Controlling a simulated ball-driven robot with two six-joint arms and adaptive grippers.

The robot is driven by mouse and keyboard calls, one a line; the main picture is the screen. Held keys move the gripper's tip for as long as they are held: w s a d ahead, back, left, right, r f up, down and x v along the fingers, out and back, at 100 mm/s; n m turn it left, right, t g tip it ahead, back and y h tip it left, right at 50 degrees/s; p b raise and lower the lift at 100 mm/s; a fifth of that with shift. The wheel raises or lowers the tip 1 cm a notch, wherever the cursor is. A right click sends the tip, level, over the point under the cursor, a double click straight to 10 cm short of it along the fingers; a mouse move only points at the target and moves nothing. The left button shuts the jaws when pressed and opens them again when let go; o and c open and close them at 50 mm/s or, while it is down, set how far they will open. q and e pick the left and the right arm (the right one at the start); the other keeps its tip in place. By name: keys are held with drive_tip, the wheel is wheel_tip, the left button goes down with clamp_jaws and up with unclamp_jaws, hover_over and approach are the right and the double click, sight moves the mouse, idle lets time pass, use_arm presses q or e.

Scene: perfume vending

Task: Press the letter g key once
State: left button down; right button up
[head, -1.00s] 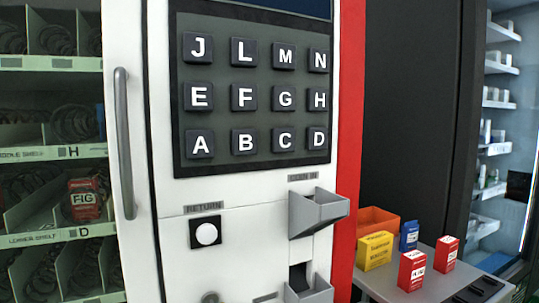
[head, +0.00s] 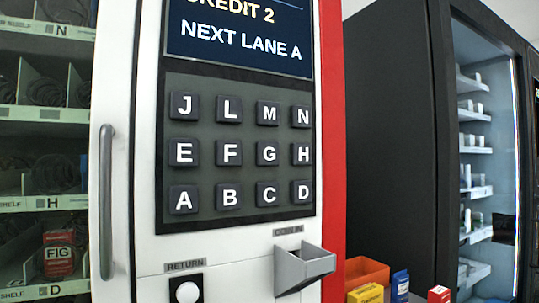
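The G key (head: 267,154) is a dark square key with a white letter, in the middle row of the keypad (head: 243,215), between F (head: 229,153) and H (head: 302,154). M (head: 267,113) is above it and C (head: 266,194) below it. Above the keypad, a dark blue screen (head: 240,40) reads "CREDIT 2" and "NEXT LANE A". Neither of my grippers shows in the head view.
A coin tray (head: 304,266) juts out below the keypad, with a round RETURN button (head: 187,292) lower left. A vertical handle (head: 106,200) stands left of the keypad. An orange bin (head: 367,274) and small boxes, including a yellow one (head: 366,294), are at the lower right.

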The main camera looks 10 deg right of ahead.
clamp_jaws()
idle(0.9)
